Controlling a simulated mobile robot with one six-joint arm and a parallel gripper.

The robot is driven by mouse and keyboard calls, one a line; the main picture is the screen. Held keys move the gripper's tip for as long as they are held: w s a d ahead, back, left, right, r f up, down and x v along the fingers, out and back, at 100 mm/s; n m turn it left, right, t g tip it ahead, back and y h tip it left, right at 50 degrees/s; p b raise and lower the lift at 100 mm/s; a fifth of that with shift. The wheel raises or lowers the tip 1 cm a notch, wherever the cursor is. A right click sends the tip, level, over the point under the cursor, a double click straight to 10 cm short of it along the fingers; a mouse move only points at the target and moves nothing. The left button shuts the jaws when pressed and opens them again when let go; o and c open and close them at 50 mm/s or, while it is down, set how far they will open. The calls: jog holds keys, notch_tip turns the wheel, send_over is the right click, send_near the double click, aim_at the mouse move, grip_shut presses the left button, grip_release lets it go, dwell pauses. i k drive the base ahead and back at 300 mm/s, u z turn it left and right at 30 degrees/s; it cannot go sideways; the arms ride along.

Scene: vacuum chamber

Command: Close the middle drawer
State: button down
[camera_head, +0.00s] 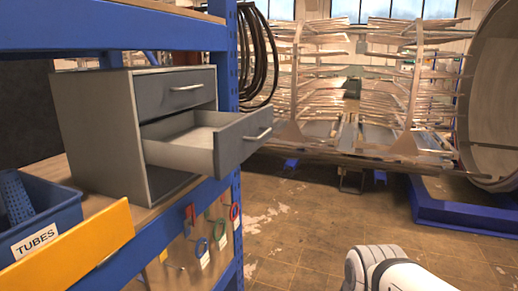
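A grey cabinet (95,130) stands on a wooden shelf at the left. Its middle drawer (242,143) is pulled well out to the right, with a light interior and a silver handle (258,134) on its dark front. The top drawer (175,92) is shut. Below the middle drawer is a dark opening, partly hidden. A white rounded part of my arm (385,268) shows at the bottom right, apart from the cabinet. My gripper's fingers are not visible.
A blue rack post (229,60) stands close behind the open drawer. A blue bin labelled TUBES (60,222) and a yellow-orange panel (85,245) are at the lower left. Tools hang below the shelf (150,213). The floor (300,225) right of the rack is clear.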

aim_at(210, 144)
jog(key=i, duration=0.9)
